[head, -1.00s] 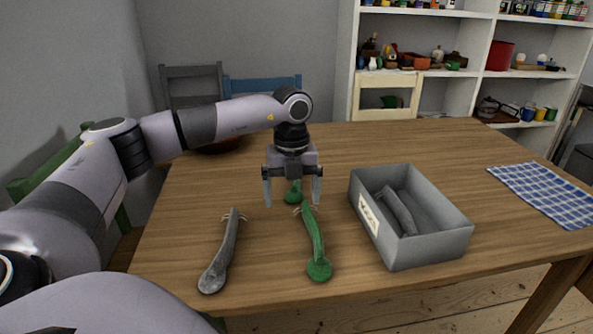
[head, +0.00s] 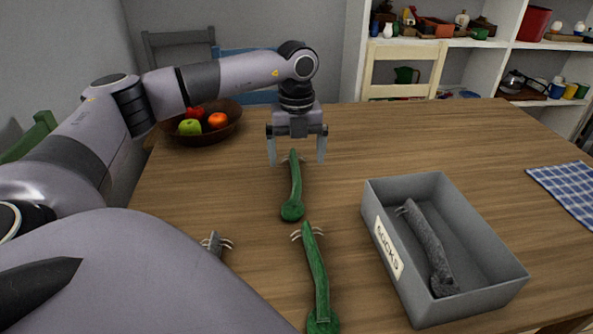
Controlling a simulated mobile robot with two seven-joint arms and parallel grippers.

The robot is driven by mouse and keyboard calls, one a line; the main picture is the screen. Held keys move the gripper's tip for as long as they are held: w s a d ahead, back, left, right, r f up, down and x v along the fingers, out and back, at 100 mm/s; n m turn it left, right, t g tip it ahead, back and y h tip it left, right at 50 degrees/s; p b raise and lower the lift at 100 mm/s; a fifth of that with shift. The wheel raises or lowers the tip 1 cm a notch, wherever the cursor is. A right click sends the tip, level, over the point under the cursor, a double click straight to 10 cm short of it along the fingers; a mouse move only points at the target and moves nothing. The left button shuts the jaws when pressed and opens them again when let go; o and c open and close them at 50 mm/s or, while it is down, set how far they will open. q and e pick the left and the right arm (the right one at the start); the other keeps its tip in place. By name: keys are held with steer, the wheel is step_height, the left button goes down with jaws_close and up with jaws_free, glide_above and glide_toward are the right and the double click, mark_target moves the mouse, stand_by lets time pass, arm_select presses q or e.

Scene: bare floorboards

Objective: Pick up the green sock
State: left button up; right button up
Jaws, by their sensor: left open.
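Two long green socks with round ends lie on the wooden table. The farther green sock (head: 294,190) lies at mid-table, below my left gripper (head: 297,161) in the picture. The nearer green sock (head: 316,270) runs down to the bottom edge, where its round end is cut off. My left gripper is open and empty, pointing down, with its fingers on either side of the farther sock's far end. I cannot tell how high above it the fingertips are. My right gripper is not in view.
A grey box labelled SOCKS (head: 508,272) holds a grey sock (head: 430,247). Another grey sock (head: 216,243) is mostly hidden by my arm. A fruit bowl (head: 225,129) stands at the back left, a checked cloth (head: 570,186) at the right. The table's back middle is clear.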

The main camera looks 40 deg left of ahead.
mark_target(297, 181)
arm_select(q)
steer(key=shift+w+a+f, duration=0.1)
steer(key=shift+w+a, duration=0.1)
steer(key=shift+w, duration=0.1)
step_height(297, 181, down, 7)
steer(key=shift+r+b, duration=0.1)
steer(key=shift+b, duration=0.25)
steer(key=shift+c, duration=0.4)
steer(key=c, duration=1)
steer(key=shift+c, duration=0.2)
